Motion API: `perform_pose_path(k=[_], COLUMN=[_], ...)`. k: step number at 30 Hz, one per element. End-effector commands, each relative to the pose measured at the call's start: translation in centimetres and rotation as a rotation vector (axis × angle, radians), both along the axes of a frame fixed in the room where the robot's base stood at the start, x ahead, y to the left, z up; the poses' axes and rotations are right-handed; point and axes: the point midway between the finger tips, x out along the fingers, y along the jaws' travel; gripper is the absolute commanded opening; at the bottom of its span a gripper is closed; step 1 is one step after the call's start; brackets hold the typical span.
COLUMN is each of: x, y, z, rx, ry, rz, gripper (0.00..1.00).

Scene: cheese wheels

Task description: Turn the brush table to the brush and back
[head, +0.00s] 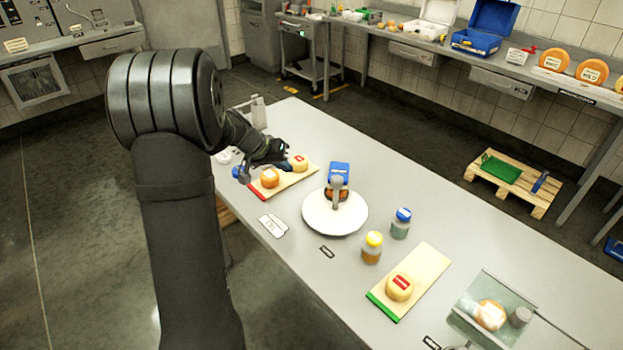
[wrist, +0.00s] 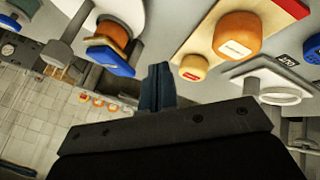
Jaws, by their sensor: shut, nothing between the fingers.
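The brush table is a round white turntable (head: 320,222) in the middle of the steel table. An orange-brown cheese wheel (head: 329,194) is on it, partly hidden behind a grey upright piece (head: 338,188). A blue block (head: 339,170), seemingly the brush, stands at the turntable's far side. In the wrist view the blue block (wrist: 110,58) and orange-brown wheel (wrist: 112,34) show at upper left. My gripper (head: 286,167) is shut and empty, left of and apart from the turntable, by the red-ended board. Its fingers (wrist: 156,88) are together in the wrist view.
The red-ended board (head: 287,184) carries an orange wheel (head: 269,178) and a yellow wheel (head: 299,162). A yellow-lidded jar (head: 372,249) and blue-lidded jar (head: 400,225) stand right of the turntable. A green-ended board (head: 425,266) and clear case (head: 465,303) are farther right.

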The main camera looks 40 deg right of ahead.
Motion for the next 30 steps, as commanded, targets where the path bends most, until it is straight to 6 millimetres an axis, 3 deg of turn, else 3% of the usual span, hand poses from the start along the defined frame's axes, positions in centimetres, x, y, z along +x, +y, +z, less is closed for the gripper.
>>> perform_pose_path(k=[5, 17, 24, 30], x=[-0.2, -1.1, -3.5, -4.0], y=[-1.0, -6.0, -8.1, -8.5], z=[-1.5, -8.2, -7.9, -7.9], rx=[-0.001, 0.001, -0.002, -0.002], ry=[0.007, 0.006, 0.002, 0.0], rz=[0.005, 0.001, 0.0, 0.001], gripper=[0.0, 0.0, 0.0, 0.0])
